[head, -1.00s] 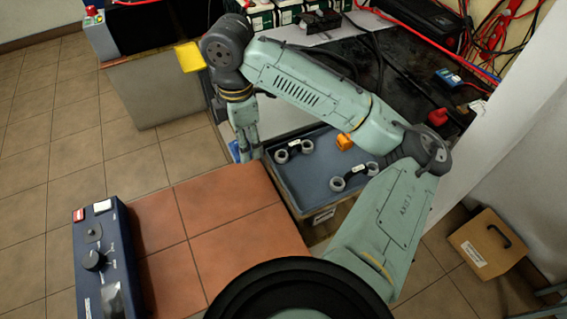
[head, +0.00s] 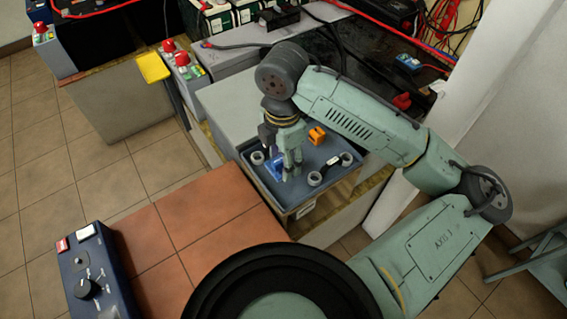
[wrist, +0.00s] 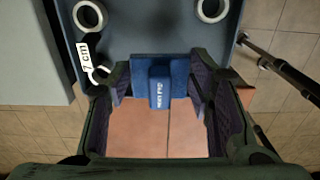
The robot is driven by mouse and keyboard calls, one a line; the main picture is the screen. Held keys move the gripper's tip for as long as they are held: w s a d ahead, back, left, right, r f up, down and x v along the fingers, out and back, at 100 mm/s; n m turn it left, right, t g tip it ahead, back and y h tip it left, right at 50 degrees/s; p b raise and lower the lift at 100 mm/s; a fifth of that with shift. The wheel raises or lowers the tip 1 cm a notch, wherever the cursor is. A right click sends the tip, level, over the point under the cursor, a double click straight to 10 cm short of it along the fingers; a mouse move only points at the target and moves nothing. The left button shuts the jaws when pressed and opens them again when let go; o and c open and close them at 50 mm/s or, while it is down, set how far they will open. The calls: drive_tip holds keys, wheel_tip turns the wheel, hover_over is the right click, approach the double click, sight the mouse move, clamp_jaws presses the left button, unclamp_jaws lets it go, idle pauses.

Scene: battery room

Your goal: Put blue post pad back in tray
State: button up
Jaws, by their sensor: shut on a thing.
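In the head view, my gripper (head: 291,176) points down over the left part of the grey-blue tray (head: 330,180), and the blue pad (head: 274,168) shows beside the fingers. The tray (wrist: 150,30) also shows beyond the pad in the wrist view. I cannot tell whether the pad touches the tray floor.
An orange block (head: 317,136) and dark links with pale ring ends (head: 315,179) lie in the tray. An orange-tiled surface (head: 210,220) lies in front. A grey box (head: 225,110) stands behind the tray, and a yellow piece (head: 153,67) is at back left.

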drive_tip(key=shift+f+p, duration=0.3)
drive_tip(key=shift+f, duration=1.5)
drive_tip(key=shift+f, duration=0.15)
drive_tip(key=o, duration=1.2)
drive_tip(key=shift+o, duration=0.2)
wheel_tip(320, 180, up, 12)
drive_tip(key=shift+r+b, duration=0.2)
drive_tip(key=shift+b, duration=0.2)
